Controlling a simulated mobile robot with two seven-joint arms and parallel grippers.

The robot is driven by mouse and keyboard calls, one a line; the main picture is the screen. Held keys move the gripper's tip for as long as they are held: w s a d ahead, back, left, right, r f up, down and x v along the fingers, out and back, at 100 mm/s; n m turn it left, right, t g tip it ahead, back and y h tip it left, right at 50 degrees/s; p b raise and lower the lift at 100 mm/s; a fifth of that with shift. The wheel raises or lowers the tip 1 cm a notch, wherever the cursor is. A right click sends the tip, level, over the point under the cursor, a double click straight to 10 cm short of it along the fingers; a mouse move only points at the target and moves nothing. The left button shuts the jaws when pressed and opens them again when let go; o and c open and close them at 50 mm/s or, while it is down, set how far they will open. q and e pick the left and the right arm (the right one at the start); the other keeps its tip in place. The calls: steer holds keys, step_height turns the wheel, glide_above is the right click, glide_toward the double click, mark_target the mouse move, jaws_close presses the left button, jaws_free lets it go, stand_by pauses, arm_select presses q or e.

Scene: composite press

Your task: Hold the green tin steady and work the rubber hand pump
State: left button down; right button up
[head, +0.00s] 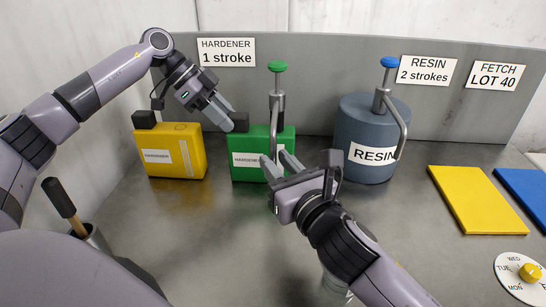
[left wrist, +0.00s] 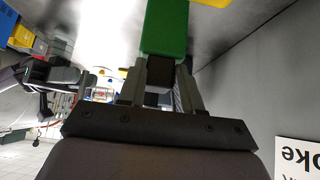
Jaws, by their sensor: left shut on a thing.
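The green tin (head: 248,142) stands upright on the bench, with a HARDENER label and a black cap (head: 240,122) at its left. A pump with a green knob (head: 277,67) and a grey metal stem and spout rises at the tin's right side. My left gripper (head: 228,117) is shut on the black cap; the left wrist view shows the cap (left wrist: 158,72) between its fingers, with the green tin (left wrist: 165,28) beyond. My right gripper (head: 280,166) is open and appears empty in front of the tin, below the knob, hiding part of its front.
A yellow tin (head: 185,145) stands left of the green one. A grey resin drum (head: 362,125) with a blue-knobbed pump (head: 389,64) stands right. Yellow (head: 478,200) and blue (head: 525,188) mats and a dial (head: 518,278) lie further right.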

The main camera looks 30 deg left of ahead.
jaws_close()
steer(key=shift+r, duration=0.1)
steer(key=shift+r, duration=0.3)
step_height(320, 180, up, 14)
stand_by(2.3)
steer(key=shift+r, duration=0.1)
arm_select(q)
steer(key=c, duration=0.7)
jaws_free()
steer(key=shift+r, duration=0.1)
steer(key=v, duration=1.2)
